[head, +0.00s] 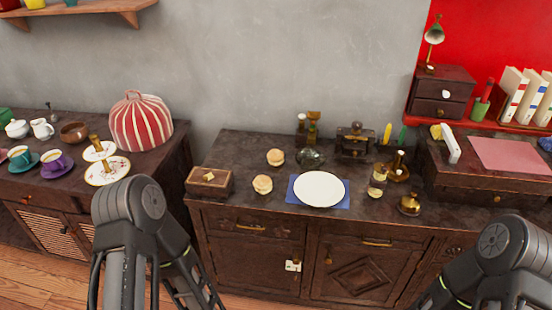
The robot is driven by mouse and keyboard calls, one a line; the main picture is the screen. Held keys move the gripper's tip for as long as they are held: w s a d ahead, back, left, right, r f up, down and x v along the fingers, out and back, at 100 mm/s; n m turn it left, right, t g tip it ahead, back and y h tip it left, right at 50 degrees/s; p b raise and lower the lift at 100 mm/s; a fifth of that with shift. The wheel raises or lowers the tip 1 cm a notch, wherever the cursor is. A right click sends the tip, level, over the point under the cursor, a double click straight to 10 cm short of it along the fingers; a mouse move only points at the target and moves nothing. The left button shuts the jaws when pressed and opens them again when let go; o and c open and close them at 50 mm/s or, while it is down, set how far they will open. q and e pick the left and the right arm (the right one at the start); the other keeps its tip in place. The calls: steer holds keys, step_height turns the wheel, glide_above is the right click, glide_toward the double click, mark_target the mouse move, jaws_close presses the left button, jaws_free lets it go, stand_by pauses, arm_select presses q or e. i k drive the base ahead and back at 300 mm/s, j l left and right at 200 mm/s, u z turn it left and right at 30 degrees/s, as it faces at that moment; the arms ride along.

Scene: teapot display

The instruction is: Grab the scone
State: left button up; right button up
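Two round, pale golden scones sit on the dark middle cabinet top. The nearer scone (262,184) is just right of a small wooden box, and the farther scone (275,157) is a little behind it. They stand apart from each other and nothing covers them. My left and right arms show at the bottom left and bottom right, bent with their forearms running down out of the picture. Neither gripper is in view.
A white plate (319,188) lies on a blue napkin (339,204) right of the scones. The wooden box (209,182) stands to their left, a dark glass bowl (310,157) to their right. Brass vessels (409,205) and jars crowd the right. A tiered stand (107,171) is on the left cabinet.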

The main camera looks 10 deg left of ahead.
mark_target(275, 156)
steer(key=i, duration=0.5)
steer(key=u, duration=1.15)
